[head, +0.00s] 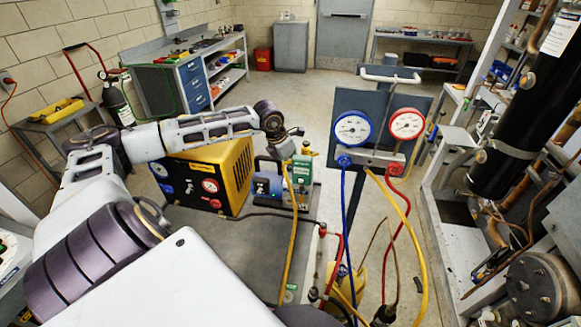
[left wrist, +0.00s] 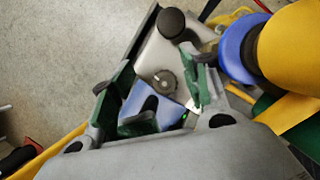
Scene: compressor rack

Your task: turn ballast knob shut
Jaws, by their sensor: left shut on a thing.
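The vacuum pump (head: 268,186), with blue and green on its body, stands on a grey surface beside a yellow-black machine. My left gripper (head: 291,148) reaches over the pump's top from the left. In the left wrist view a dark round ballast knob (left wrist: 165,81) shows on the pump's silver face, ahead of the gripper's grey body. The knob's turn angle cannot be read. My right gripper is not in view.
The yellow-black machine (head: 235,165) is close under my left arm. A yellow hose (head: 291,225) runs down from the pump. A gauge manifold (head: 375,158) with blue, yellow and red hoses stands to the right. The compressor rack (head: 455,200) is at far right.

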